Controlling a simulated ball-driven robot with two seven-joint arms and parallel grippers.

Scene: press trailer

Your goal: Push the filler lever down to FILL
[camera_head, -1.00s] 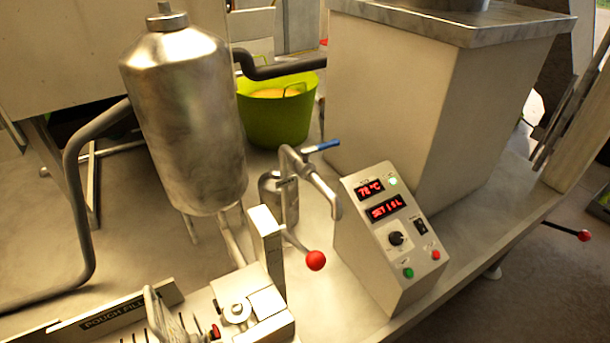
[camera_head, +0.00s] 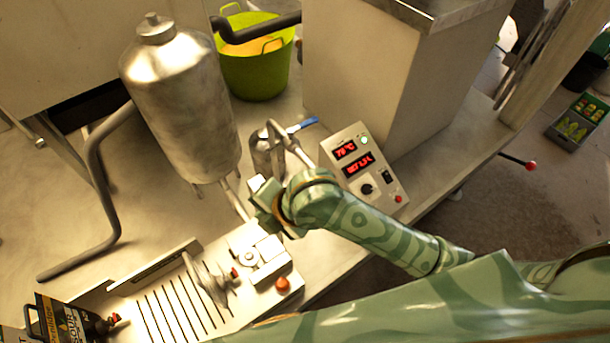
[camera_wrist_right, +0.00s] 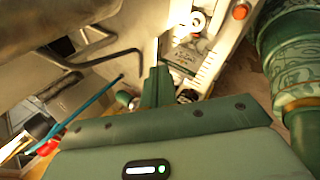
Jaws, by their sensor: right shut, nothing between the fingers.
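The filler (camera_head: 165,305) is the pale metal machine with a slotted bed at the lower middle of the head view. Its lever, with the red ball knob seen earlier, is hidden behind my right gripper and wrist in the head view. I cannot make the lever out clearly in the right wrist view. My right gripper (camera_head: 258,202) is at the lever's post, beside the steel tank's foot; I cannot tell whether it touches the lever. In the right wrist view its fingers (camera_wrist_right: 157,88) are together and empty. My left gripper is out of view.
A steel tank (camera_head: 182,105) stands behind the filler. A control box (camera_head: 362,165) with red displays and a tap with a blue handle (camera_head: 302,125) are close to my right wrist. A green tub (camera_head: 255,75) is farther back. A dark pouch (camera_head: 70,320) is at lower left.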

